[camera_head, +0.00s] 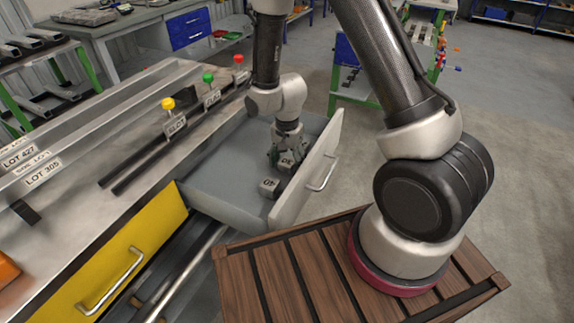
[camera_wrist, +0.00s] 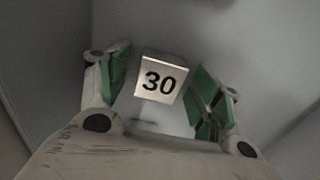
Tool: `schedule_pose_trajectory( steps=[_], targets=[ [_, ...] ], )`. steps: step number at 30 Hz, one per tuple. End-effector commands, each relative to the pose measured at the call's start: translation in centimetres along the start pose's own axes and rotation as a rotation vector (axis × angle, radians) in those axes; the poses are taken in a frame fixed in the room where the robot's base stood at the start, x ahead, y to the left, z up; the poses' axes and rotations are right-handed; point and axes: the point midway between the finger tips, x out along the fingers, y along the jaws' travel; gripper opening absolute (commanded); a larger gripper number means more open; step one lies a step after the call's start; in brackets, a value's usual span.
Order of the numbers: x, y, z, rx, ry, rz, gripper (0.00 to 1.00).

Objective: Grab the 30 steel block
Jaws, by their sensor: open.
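The steel block marked 30 (camera_wrist: 160,80) stands on the drawer floor in the wrist view, its label facing the camera. My gripper (camera_wrist: 161,98) is open, with one green-padded finger on each side of the block. Gaps show between the pads and the block, and the fingers do not appear closed on it. In the head view my gripper (camera_head: 287,152) reaches down into the open drawer (camera_head: 222,172). There the fingers partly hide a small light-faced block. Another dark block (camera_head: 269,188), its label seeming to read 40, lies in front of the gripper.
The drawer's front panel (camera_head: 308,178) with its handle stands close to my gripper's right. The bench top (camera_head: 100,215) lies left, with rails, lot labels and yellow, green and red knobs. A yellow drawer front (camera_head: 125,265) is below. Much of the drawer floor is bare.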

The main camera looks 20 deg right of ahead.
Motion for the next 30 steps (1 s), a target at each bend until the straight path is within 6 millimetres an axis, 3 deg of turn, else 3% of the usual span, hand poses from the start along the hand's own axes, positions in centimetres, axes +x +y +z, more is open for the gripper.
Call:
schedule_pose_trajectory(
  steps=[3,14,23,30],
  targets=[
    [0.0,0.0,0.0,0.0,0.0,0.0,0.63],
    [-0.1,0.0,0.0,0.0,0.0,0.0,0.0],
    [-0.4,-0.1,0.0,0.0,0.0,-0.001,0.0],
    [-3.7,-0.2,-0.1,0.0,0.002,-0.005,0.0]
  ],
)
